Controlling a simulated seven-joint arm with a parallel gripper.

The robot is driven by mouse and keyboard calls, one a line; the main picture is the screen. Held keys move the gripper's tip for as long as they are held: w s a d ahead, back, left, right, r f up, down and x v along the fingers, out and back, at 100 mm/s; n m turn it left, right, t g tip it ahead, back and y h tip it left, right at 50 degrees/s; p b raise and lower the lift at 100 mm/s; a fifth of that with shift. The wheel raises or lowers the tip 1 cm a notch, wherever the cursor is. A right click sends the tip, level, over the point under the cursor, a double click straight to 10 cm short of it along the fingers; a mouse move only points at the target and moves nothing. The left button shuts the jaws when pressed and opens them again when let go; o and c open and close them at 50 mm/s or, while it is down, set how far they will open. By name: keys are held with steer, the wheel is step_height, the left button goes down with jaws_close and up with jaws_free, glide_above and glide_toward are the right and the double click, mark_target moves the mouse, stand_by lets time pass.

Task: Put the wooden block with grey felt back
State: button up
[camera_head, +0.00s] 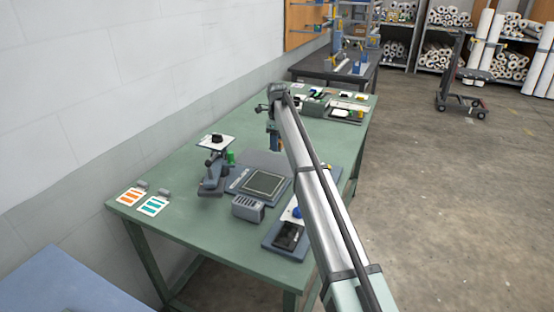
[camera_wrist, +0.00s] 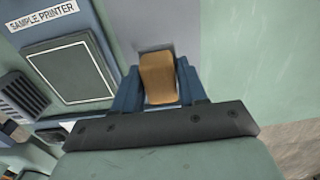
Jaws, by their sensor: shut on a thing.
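The wooden block (camera_wrist: 158,78) is between the blue fingers of my gripper (camera_wrist: 160,92) in the wrist view. The gripper is shut on it. A dark grey edge shows at the block's far end; I cannot tell whether this is the felt. In the head view my gripper (camera_head: 274,140) is over the far part of the green table, behind the sample printer, and the block is too small to make out clearly. The sample printer (camera_wrist: 72,70) lies left of the gripper in the wrist view. It also shows in the head view (camera_head: 262,184).
A grey slotted holder (camera_head: 248,207) stands in front of the printer. Trays (camera_head: 345,113) fill the far end. The green table (camera_head: 180,235) has bare room in front.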

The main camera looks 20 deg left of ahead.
mark_target(277, 164)
steer(key=shift+f, duration=3.5)
steer(key=shift+f, duration=0.15)
steer(key=o, duration=1)
step_height(277, 164, up, 12)
steer(key=shift+r, duration=0.2)
